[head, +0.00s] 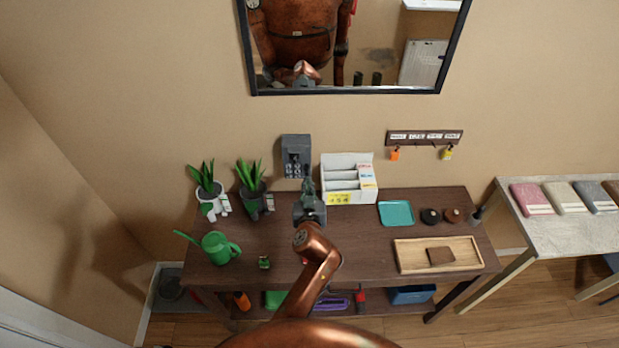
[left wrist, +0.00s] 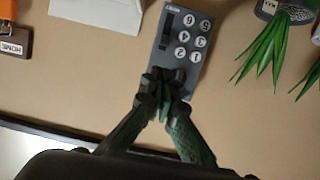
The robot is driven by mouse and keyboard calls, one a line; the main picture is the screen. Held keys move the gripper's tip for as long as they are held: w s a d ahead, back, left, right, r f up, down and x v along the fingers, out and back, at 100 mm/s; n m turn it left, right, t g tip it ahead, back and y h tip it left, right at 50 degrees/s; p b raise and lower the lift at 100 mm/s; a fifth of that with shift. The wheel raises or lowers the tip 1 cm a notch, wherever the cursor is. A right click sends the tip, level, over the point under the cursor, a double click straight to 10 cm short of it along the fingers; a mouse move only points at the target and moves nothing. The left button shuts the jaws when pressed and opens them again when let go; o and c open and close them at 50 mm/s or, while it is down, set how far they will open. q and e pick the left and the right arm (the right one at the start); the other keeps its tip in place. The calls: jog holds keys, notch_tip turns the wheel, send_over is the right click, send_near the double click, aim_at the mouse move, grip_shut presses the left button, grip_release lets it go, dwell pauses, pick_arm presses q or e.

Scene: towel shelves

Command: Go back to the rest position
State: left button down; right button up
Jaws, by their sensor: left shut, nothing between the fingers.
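My left gripper (head: 308,188) is at the end of the copper-coloured arm that reaches over the dark wooden table (head: 350,222) in the head view. Its fingertips point at the wall behind the table, near a grey keypad box (head: 296,155). In the left wrist view the gripper (left wrist: 163,75) shows with its two fingers together and nothing between them. Its tips overlap the lower edge of the keypad box (left wrist: 185,37); I cannot tell whether they touch it. My right gripper is not in view.
Two potted plants (head: 207,190), a green watering can (head: 217,248), a white organizer (head: 348,178), a teal tray (head: 396,213) and a wooden tray (head: 408,258) occupy the table. A key rack (head: 424,137) and mirror (head: 346,91) are on the wall. Towels (head: 565,197) lie on a light table (head: 545,236) at right.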

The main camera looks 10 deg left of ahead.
pick_arm(q)
jog(key=s+a+f+g, duration=0.6)
jog(key=s+a+f, duration=1.05)
jog(key=s, duration=0.25)
jog(key=s+a+f+m+g+h, duration=0.1)
jog(key=s+a+f+m+g, duration=0.15)
jog(key=s, duration=0.85)
jog(key=s+a+f+m+g+h, duration=0.1)
jog(key=s+f+g+h, duration=0.15)
jog(key=s, duration=0.95)
notch_tip(320, 180, down, 29)
jog(key=d+g+b, duration=0.1)
jog(key=s+f+g+b, duration=0.1)
jog(key=s+f, duration=1.9)
jog(key=f, duration=0.1)
jog(key=shift+s+d+m+g, duration=0.15)
jog(key=shift+s+m+g, duration=0.1)
jog(key=shift+m+g, duration=0.2)
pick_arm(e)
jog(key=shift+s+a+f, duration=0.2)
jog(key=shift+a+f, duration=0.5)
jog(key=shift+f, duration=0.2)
